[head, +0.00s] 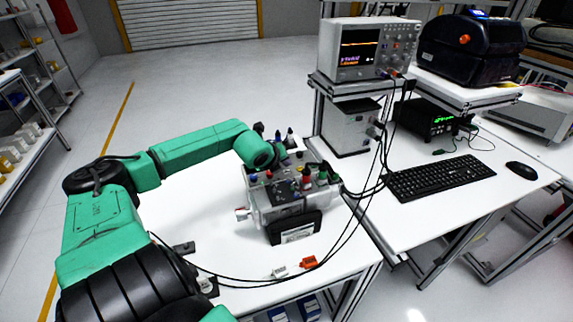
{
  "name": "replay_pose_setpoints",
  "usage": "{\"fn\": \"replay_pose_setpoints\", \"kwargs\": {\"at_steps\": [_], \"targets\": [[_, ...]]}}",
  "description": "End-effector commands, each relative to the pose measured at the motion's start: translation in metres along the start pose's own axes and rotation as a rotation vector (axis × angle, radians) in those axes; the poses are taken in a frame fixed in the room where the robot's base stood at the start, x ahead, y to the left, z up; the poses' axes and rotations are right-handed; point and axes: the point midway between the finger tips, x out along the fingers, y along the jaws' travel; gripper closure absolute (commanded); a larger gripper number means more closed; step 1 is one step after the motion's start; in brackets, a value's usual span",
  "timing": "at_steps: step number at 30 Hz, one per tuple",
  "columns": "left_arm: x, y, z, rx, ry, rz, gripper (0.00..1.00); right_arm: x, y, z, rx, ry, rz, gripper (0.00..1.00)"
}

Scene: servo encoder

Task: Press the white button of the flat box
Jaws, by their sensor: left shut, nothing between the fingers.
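A pale grey box (257,212) with several coloured buttons and knobs on top stands on the white table, right of the picture's middle-left. Red, green, blue and black caps show along its top. The white button is too small or hidden to single out. My left arm reaches in from the left, and its green wrist is at the box's upper left corner. My left gripper (288,200) is dark and seems to overlap the box; it is shut and empty. Its fingertips are hard to make out, and I cannot tell whether they touch the box. My right gripper is out of view.
An orange connector (309,262) and a white connector (280,272) lie near the table's front edge. Black cables loop across the table. A keyboard (440,178), mouse (521,170) and oscilloscope (362,50) are at the right. The table left of the box is mostly clear.

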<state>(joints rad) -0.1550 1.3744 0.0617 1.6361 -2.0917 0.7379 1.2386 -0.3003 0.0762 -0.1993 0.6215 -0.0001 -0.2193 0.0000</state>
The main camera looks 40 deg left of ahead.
Motion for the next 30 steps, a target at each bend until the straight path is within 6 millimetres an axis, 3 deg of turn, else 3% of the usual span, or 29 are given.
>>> {"fn": "replay_pose_setpoints", "kwargs": {"at_steps": [2,30], "targets": [[0.0055,0.0039,-0.0038,0.000,-0.001,0.000,1.00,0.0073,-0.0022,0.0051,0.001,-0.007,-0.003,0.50],[0.0046,0.0034,-0.0032,0.000,0.000,0.000,1.00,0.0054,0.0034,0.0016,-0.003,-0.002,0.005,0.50]]}}
